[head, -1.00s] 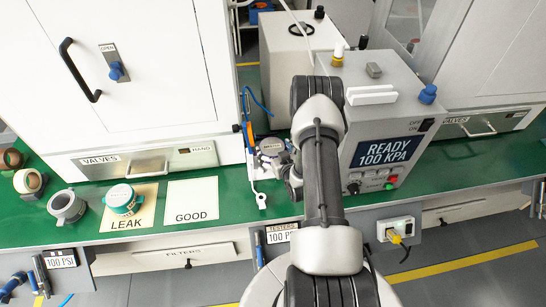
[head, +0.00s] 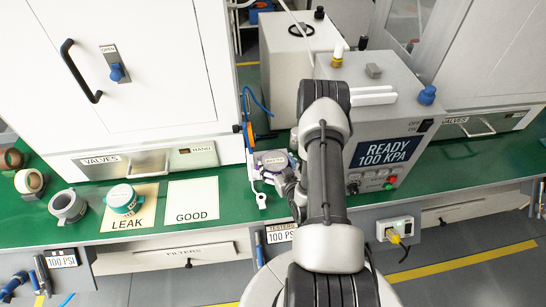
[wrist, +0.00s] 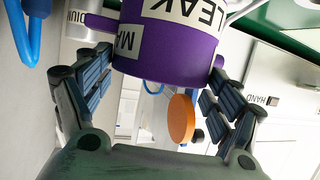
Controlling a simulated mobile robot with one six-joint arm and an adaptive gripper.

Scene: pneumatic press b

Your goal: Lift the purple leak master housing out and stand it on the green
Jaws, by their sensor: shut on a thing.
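The purple leak master housing (wrist: 165,45) fills the top middle of the wrist view, with white labels reading LEAK and MA, the rest cut off. My gripper (wrist: 160,85) has its two padded fingers on either side of the housing, shut on it. In the head view the housing (head: 271,158) shows its pale top beside the blue-and-white fixture (head: 252,150), with my gripper (head: 288,180) at its front right, partly hidden by my arm. I cannot tell whether the housing is clear of the fixture. The green bench top (head: 225,232) runs below and around.
An orange disc (wrist: 181,118) shows below the housing. The grey tester (head: 385,110) reading READY 100 KPA stands right of my arm. A grey ring-shaped part (head: 67,206) stands further left.

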